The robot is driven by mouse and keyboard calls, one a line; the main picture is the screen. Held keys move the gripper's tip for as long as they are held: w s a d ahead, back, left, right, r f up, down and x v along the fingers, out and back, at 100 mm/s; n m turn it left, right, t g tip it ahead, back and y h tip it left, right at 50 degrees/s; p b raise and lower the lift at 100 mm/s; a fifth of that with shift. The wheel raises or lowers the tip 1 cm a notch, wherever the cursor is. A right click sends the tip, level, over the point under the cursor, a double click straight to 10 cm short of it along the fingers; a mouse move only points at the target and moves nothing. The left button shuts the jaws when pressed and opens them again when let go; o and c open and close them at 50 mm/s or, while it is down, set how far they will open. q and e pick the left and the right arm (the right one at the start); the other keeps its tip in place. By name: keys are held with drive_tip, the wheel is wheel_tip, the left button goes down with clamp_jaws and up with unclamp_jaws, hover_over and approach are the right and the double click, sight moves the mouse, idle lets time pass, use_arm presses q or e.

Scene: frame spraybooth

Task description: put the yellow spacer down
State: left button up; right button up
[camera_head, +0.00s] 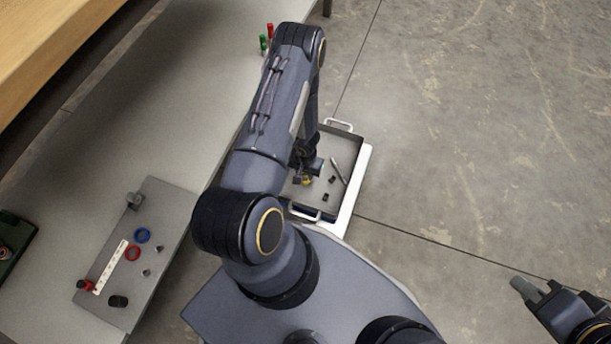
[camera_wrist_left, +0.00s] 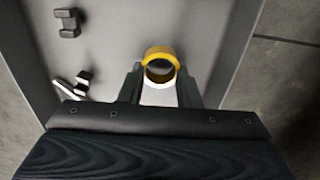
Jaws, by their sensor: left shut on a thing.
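The yellow spacer (camera_wrist_left: 161,53) is a short ring, seen between the fingers of my left gripper (camera_wrist_left: 161,85) in the left wrist view. My left gripper is shut on it, over the inside of the grey tray (camera_wrist_left: 215,18). In the head view my left gripper (camera_head: 306,178) and the yellow spacer (camera_head: 307,182) are small and partly hidden by my arm, inside the tray (camera_head: 352,150). I cannot tell whether the spacer touches the tray floor. My right gripper (camera_head: 535,290) is at the lower right of the head view, away from the tray, with its fingertips unclear.
Small dark parts (camera_head: 326,197) and a grey rod (camera_head: 339,172) lie in the tray beside my gripper. The tray has white handles (camera_head: 338,125).

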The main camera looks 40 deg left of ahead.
use_arm(q)
drive_tip(key=shift+f, duration=0.4)
use_arm(e)
drive_tip(key=shift+f, duration=0.35)
use_arm(q)
drive_tip(key=shift+f, duration=0.15)
drive_tip(key=o, duration=0.9)
drive_tip(key=shift+o, duration=0.2)
